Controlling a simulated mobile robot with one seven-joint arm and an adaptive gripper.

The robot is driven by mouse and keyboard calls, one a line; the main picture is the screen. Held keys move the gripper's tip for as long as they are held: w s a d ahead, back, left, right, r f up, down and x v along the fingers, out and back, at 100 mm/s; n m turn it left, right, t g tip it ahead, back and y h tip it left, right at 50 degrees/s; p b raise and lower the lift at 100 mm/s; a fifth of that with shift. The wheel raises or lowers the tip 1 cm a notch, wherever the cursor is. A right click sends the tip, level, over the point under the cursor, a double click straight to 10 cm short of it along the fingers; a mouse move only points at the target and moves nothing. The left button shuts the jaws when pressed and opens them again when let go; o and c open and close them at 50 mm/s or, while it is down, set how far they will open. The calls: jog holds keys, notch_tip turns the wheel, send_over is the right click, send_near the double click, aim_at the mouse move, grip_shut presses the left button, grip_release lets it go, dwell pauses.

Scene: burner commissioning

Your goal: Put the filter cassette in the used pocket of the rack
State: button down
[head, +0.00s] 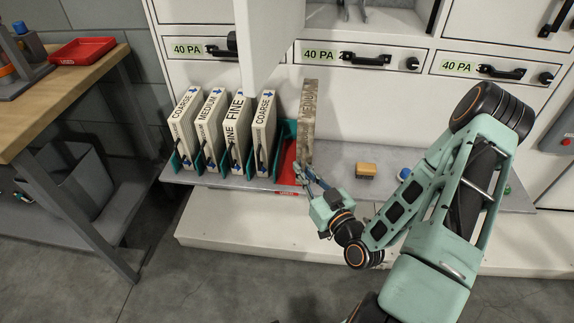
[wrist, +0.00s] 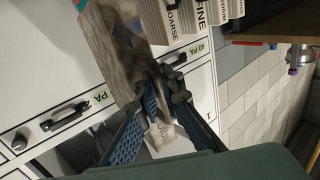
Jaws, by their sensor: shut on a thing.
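The filter cassette (head: 308,115) is a grey-brown, dirty-looking panel marked MEDIUM. It stands roughly upright just right of the red pocket (head: 286,170) at the right end of the rack (head: 225,172). I cannot tell whether its lower edge is clear of the shelf. My gripper (head: 306,174) is shut on the cassette at its low near edge. In the wrist view the blue fingers (wrist: 167,85) close at the edge of the cassette (wrist: 112,50). The exact grip point is partly hidden. The red pocket looks empty.
Several clean cassettes (head: 264,122) fill the green-walled slots left of the red pocket. A white panel (head: 270,40) hangs above the rack. A tan block (head: 366,170) lies on the shelf (head: 345,155) to the right. A workbench (head: 75,75) stands at left.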

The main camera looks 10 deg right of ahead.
jog(key=w+a+f+b, duration=0.2)
jog(key=w+f+b, duration=0.2)
jog(key=w+f, duration=0.7)
jog(key=shift+w+a+f, duration=0.15)
jog(key=shift+w+f, duration=0.25)
jog(key=shift+f, duration=0.05)
jog(key=shift+f+b, duration=0.1)
jog(key=shift+b, duration=0.2)
jog(key=c, duration=2.5)
grip_release()
jog(key=shift+f, duration=0.15)
jog(key=o, duration=0.4)
